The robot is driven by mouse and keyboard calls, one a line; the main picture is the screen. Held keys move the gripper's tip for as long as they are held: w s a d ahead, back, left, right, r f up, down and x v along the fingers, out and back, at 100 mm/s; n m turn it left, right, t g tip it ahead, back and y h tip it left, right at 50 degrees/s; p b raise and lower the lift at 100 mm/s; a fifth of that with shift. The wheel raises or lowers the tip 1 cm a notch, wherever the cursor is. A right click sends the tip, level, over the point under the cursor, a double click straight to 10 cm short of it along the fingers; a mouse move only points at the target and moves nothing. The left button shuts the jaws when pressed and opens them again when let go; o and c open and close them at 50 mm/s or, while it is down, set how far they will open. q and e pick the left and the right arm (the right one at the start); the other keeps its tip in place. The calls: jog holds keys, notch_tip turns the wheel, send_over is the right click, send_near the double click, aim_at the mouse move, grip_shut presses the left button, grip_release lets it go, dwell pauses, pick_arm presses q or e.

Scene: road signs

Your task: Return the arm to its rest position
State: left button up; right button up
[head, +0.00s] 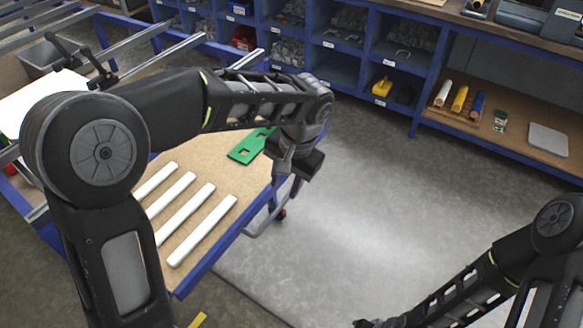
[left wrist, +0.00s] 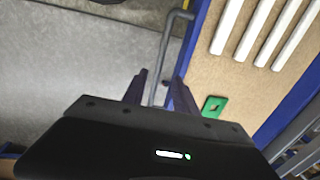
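My left arm reaches in from the left in the head view. Its gripper (head: 289,188) hangs over the right edge of the work table (head: 228,232), pointing down. My right arm is at the lower right of the head view. Only a dark end of it shows at the bottom edge, so its fingers cannot be made out.
A green plate with holes (head: 250,146) lies on the table beside the left gripper, partly hidden by the arm. Several white bars (head: 202,230) lie near it. Blue shelving (head: 345,62) and a bench with coloured rolls (head: 459,99) stand behind. The grey floor (head: 370,200) between is clear.

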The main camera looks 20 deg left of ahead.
pick_arm(q)
jog(key=w+d+f+m+t+h, duration=0.1)
jog(key=w+d+f+t+h, duration=0.25)
jog(key=d, duration=0.55)
jog(key=s+d+f+h, duration=0.1)
jog(key=s+d+f, duration=0.1)
jog(key=f, duration=0.4)
jog(key=s+d+f+h, duration=0.2)
jog(key=f, duration=0.4)
jog(key=s+a+f+n+g, duration=0.1)
jog(key=s+a+f+n, duration=0.1)
jog(key=s+f, duration=0.6)
jog(key=s+a+f+n+g, duration=0.2)
jog(key=s+f+n, duration=0.2)
jog(key=s+f, duration=0.4)
jog(key=s, duration=0.3)
jog(key=shift+s+a+f, duration=0.25)
jog(key=shift+s+f, duration=0.1)
jog(key=shift+f, duration=0.05)
